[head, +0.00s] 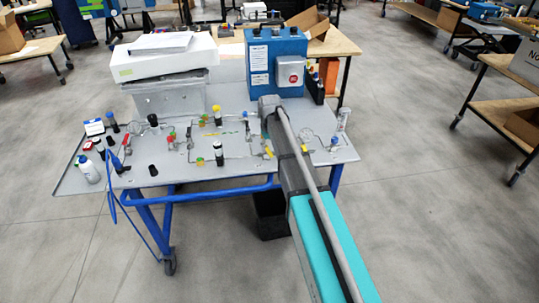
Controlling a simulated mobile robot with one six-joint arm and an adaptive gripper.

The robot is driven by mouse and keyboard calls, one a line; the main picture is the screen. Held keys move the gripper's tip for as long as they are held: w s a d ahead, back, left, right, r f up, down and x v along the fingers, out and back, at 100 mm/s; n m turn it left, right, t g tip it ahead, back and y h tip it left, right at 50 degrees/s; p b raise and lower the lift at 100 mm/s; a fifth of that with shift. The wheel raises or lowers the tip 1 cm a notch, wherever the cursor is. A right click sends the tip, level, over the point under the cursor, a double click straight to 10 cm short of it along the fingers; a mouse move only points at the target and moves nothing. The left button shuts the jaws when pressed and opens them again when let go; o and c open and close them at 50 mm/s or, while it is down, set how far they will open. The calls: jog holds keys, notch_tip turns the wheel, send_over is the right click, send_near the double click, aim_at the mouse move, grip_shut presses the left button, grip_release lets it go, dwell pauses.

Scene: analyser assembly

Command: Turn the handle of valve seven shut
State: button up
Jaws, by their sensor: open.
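Several small valves with coloured handles sit in the piping on the grey table panel (240,180). My arm reaches over the right part of the panel. My gripper's fingers do not show; the arm may hide them.
A blue box (277,60) with a red button stands at the back right of the panel. A white case (165,58) is at the back left. A white bottle (89,170) and black caps stand at the front left.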

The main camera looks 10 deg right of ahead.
jog(key=shift+f+b, duration=0.65)
jog(key=shift+f, duration=0.25)
grip_shut()
